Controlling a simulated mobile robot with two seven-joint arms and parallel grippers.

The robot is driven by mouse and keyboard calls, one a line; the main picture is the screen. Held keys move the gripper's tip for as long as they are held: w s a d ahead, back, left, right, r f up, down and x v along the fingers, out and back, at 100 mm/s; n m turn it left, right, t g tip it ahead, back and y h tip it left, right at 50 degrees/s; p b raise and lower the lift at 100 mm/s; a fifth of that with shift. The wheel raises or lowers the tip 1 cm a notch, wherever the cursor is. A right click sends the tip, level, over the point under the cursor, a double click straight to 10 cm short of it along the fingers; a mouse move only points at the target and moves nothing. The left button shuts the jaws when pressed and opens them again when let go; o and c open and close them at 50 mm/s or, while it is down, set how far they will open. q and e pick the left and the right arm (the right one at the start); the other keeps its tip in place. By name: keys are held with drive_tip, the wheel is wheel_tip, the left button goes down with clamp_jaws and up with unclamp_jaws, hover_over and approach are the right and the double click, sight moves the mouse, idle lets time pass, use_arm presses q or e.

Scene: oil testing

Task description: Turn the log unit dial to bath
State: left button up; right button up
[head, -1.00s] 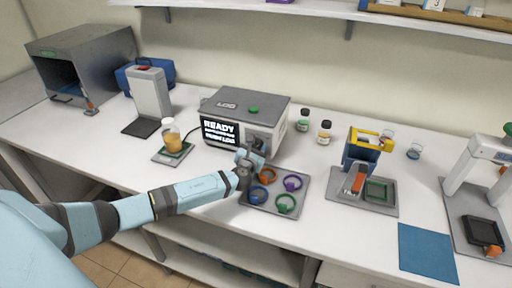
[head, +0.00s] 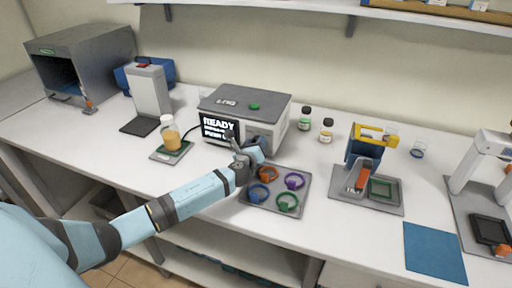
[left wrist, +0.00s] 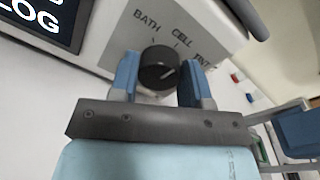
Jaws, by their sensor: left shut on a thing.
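My right gripper is out of view.
A tray of coloured rings (head: 277,208) lies just in front of the unit, close under my left gripper. A jar (head: 171,135) on a small plate stands left. Two small bottles (head: 305,119) stand right of the unit. A blue mat (head: 434,252) lies at the front right.

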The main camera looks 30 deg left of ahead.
use_arm(q)
drive_tip(key=n+b, duration=0.1)
drive_tip(key=n, duration=0.2)
drive_tip(key=shift+a+n, duration=0.1)
drive_tip(key=shift+n, duration=0.2)
drive_tip(key=n+b, duration=0.1)
drive_tip(key=n, duration=0.1)
drive_tip(key=shift+f+n+h, duration=0.1)
drive_tip(key=shift+n+h, duration=0.2)
drive_tip(key=n, duration=0.3)
drive_tip(key=shift+a+n+b, duration=0.1)
drive_tip(key=shift+n+b, duration=0.25)
drive_tip(key=shift+n, duration=0.45)
drive_tip(key=o, duration=0.9)
